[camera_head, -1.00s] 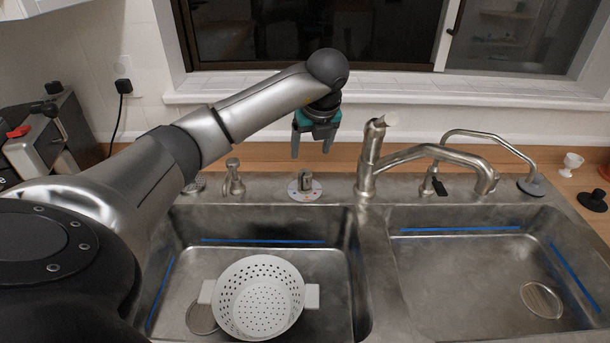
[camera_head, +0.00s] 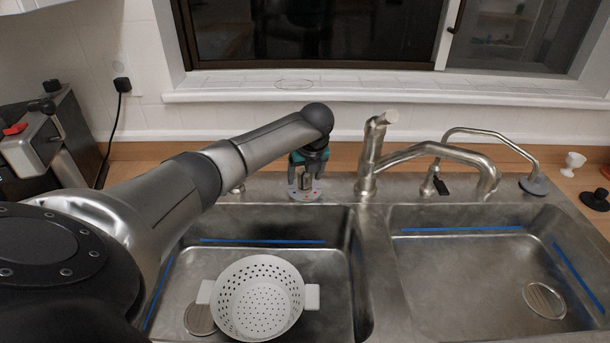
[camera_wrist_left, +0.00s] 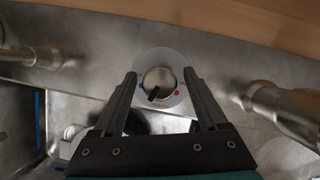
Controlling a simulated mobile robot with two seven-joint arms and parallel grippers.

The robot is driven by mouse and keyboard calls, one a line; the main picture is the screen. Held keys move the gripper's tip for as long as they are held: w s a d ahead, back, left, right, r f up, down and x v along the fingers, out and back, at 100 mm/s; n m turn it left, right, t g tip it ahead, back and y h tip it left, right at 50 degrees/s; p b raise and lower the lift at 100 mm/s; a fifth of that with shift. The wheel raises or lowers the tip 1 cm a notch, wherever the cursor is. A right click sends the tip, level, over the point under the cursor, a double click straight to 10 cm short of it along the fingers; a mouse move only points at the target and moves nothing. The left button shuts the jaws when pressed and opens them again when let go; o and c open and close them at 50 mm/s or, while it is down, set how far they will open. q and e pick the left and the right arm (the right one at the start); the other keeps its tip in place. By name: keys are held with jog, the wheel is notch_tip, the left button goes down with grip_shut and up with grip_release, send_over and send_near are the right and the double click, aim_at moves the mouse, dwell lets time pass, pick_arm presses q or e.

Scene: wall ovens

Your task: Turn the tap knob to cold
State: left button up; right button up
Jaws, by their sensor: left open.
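The tap knob (camera_wrist_left: 158,80) is a round metal knob on a pale dial plate (camera_head: 296,194) at the back rim of the sink. In the left wrist view, the plate has a red dot at its lower right and a small blue mark at its left. A dark pointer on the knob points to the lower left. My left gripper (camera_head: 304,178) is over the knob, fingers down. In the left wrist view its open fingers (camera_wrist_left: 160,74) stand on either side of the knob; I cannot tell whether they touch it. My right gripper is out of view.
The tap (camera_head: 370,160) with its long spout (camera_head: 440,150) stands right of the knob. A white colander (camera_head: 258,298) sits in the left basin. The right basin (camera_head: 450,270) is empty. The window sill (camera_head: 400,95) runs behind the counter.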

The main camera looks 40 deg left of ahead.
pick_arm(q)
jog(key=shift+c, duration=0.2)
grip_shut()
dwell(0.4)
